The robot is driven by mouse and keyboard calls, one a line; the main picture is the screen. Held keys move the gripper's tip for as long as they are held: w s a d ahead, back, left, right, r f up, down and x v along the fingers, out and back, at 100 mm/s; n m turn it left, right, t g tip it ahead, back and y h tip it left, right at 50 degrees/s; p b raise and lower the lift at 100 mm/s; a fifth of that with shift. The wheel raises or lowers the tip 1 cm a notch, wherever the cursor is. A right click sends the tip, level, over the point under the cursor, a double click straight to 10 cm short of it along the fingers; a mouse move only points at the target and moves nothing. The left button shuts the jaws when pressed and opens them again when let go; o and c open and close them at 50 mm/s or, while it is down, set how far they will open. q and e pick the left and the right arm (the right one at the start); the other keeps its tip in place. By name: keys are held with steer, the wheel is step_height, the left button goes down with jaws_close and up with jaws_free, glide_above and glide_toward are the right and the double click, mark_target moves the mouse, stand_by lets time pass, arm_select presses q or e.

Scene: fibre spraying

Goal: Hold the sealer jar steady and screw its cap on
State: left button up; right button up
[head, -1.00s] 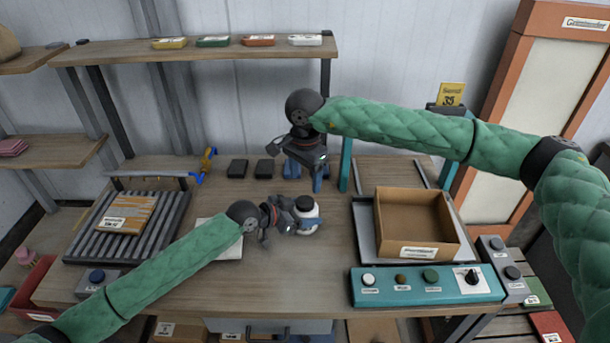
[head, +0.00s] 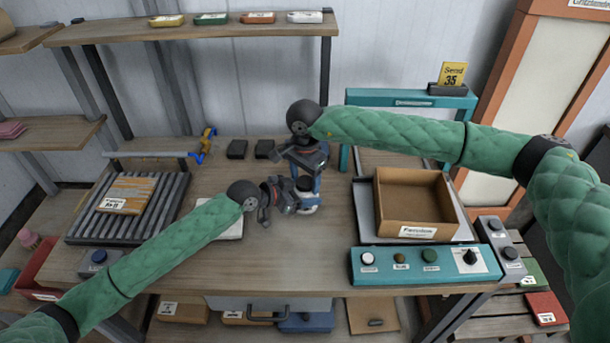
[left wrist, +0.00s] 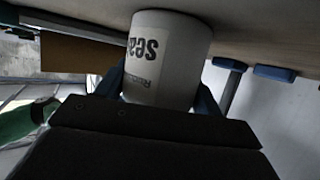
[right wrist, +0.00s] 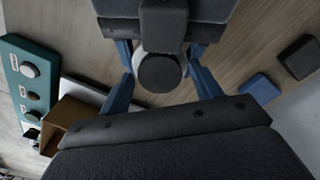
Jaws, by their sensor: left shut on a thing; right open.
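The white sealer jar (head: 309,205) stands upright on the workbench. My left gripper (head: 294,198) is shut around its side. In the left wrist view the jar (left wrist: 166,58) shows upside down, with dark print on its label, between the fingers. The round black cap (right wrist: 160,73) sits on top of the jar in the right wrist view; whether it is tight I cannot tell. My right gripper (head: 306,176) points down from above, open, with its blue fingers on either side of the cap and apparently apart from it. It partly hides the cap in the head view.
An open cardboard box (head: 414,202) stands to the right, behind a teal button panel (head: 425,265). A slatted rack (head: 88,222) is at left. Two dark blocks, one of them here (head: 237,149), lie behind the grippers. A pale pad (head: 229,225) lies under my left arm.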

steer(key=c, duration=1)
steer(key=m, duration=0.9)
steer(key=shift+m, duration=0.4)
steer(key=o, duration=1.1)
steer(key=shift+r, duration=0.1)
steer(key=shift+r, duration=2.1)
